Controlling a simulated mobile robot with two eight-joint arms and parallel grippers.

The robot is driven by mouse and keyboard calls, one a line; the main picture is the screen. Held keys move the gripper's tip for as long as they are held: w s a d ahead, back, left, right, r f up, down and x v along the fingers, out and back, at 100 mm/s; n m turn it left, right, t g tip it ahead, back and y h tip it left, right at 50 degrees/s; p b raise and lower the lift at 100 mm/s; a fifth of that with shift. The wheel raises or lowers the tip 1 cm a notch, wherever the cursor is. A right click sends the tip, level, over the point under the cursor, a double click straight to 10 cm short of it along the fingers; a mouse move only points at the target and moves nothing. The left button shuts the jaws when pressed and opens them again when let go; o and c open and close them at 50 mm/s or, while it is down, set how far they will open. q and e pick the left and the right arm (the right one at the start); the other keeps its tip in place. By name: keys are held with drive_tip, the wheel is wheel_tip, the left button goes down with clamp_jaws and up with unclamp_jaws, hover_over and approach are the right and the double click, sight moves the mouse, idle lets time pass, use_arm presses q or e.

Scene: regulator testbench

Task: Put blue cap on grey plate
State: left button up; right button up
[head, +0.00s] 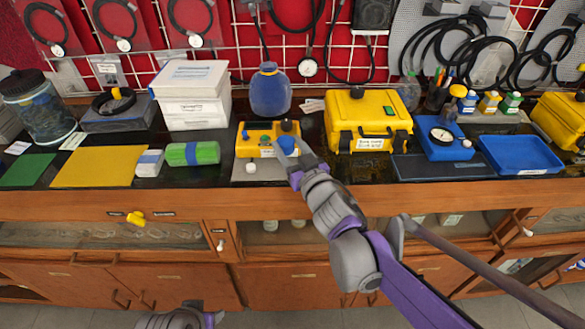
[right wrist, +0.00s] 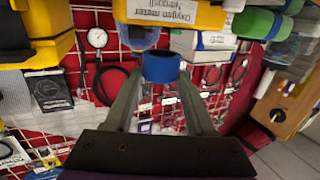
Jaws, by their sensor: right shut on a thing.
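The blue cap (right wrist: 160,66) is pinched between the fingertips of my right gripper (right wrist: 160,82) in the right wrist view. In the head view my right gripper (head: 284,149) is at the front of the yellow regulator box, with the blue cap (head: 287,144) at its tips. Whether the cap touches the box cannot be told. The grey plate (head: 262,170) lies on the black bench top just in front of the box, with a small white knob on it. Part of my left arm shows at the bottom edge; its fingers are out of sight.
The yellow box (head: 245,145) has several knobs on top. A blue round container (head: 270,92) stands behind it. A green cylinder (head: 193,153) lies to the left, and a yellow case (head: 367,121) stands to the right. Red panels with gauges and cables hang behind.

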wheel_tip(320, 180, down, 3)
drive_tip(key=shift+w+a+r, duration=0.1)
drive_tip(key=shift+a, duration=0.05)
drive_tip(key=shift+f+b, duration=0.6)
drive_tip(key=shift+f, duration=1.35)
drive_tip(key=shift+f, duration=0.1)
drive_tip(key=shift+f, duration=0.15)
drive_tip(key=o, duration=1.3)
drive_tip(key=shift+r, duration=0.2)
